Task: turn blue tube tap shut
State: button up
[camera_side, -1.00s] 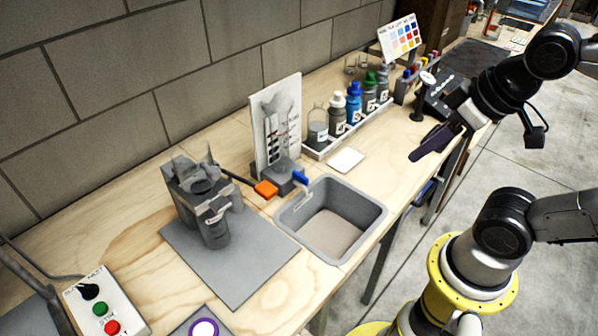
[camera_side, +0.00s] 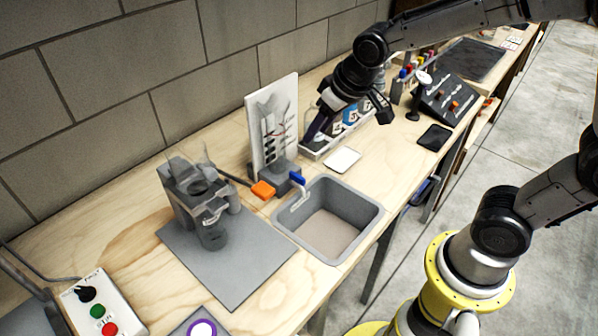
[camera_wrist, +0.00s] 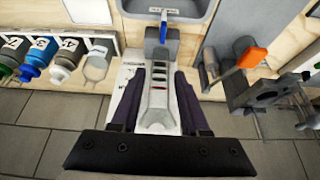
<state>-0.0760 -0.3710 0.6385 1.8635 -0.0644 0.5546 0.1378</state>
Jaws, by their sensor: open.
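In the wrist view the blue handle (camera_wrist: 163,28) shows beyond the fingertips, at the far end of the tube stand. My gripper (camera_side: 316,132) is to the right of the board and above its base, apart from the tap. Nothing is held.
A grey sink (camera_side: 365,230) lies in front of the tap. An orange lever (camera_side: 263,190) on the grey machine (camera_side: 200,190) stands left of it. A row of bottles (camera_wrist: 40,52) flanks the board. A white tile (camera_side: 343,160) lies flat on the bench.

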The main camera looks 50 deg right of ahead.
aim_at(297, 175)
jog(key=shift+g, duration=0.3)
jog(key=x, duration=0.5)
jog(key=s+x, duration=0.1)
jog(key=x, duration=1)
jog(key=shift+s+a+f, duration=0.15)
jog(key=shift+a+f, duration=0.1)
jog(key=shift+f, duration=0.1)
jog(key=shift+c, duration=0.3)
grip_shut()
